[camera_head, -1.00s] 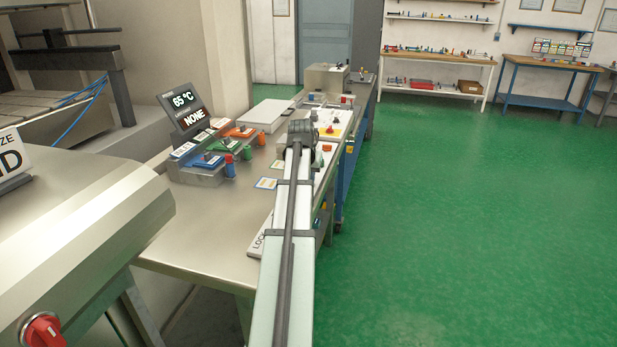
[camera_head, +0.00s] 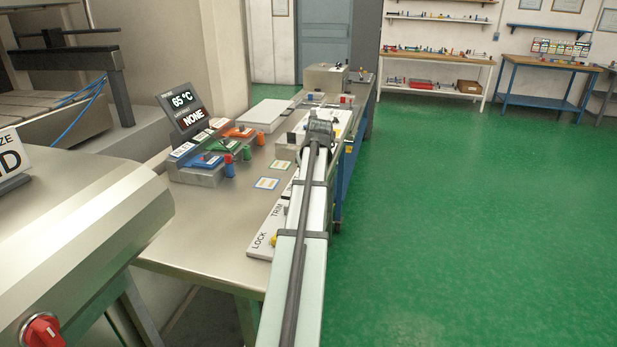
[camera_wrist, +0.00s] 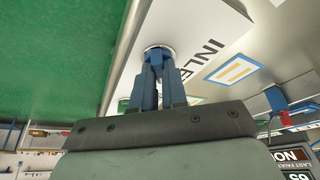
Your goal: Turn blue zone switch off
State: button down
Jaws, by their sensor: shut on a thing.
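The zone control box (camera_head: 190,176) stands on the steel bench at centre left, with blue, green and orange zone parts. The blue switch (camera_head: 229,170) is an upright blue post with a red top at the box's near right corner. A blue post with red by it also shows at the right of the wrist view (camera_wrist: 276,98). My gripper (camera_wrist: 158,62) has its blue fingers close together, shut on a small part with a pale round rim (camera_wrist: 158,49), beside lettering reading "INLE". The fingers hide most of this part. My gripper is away from the blue switch. In the head view my arm hides the fingertips.
The display (camera_head: 183,108) reads 65 °C and NONE. A plate lettered LOCK and TRIM (camera_head: 268,232) lies along the bench's right side. Small cards (camera_head: 266,183) lie on clear bench by the box. A red rotary knob (camera_head: 42,331) is at lower left.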

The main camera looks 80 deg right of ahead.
jog(key=n+y, duration=0.1)
jog(key=n, duration=0.1)
jog(key=n+t, duration=0.1)
jog(key=n, duration=0.2)
jog(key=shift+s+d+n+y, duration=0.1)
jog(key=shift+d+n+y, duration=0.1)
jog(key=shift+n+y, duration=0.15)
jog(key=n+y, duration=0.1)
jog(key=n, duration=0.1)
jog(key=n+y, duration=0.1)
jog(key=n, duration=0.2)
jog(key=shift+d+t, duration=0.1)
jog(key=shift+t, duration=0.3)
jog(key=c, duration=1.2)
grip_release()
jog(key=shift+o, duration=0.2)
jog(key=shift+r, duration=0.1)
jog(key=v, duration=1.3)
jog(key=shift+r, duration=0.35)
jog(key=shift+s+f, duration=0.1)
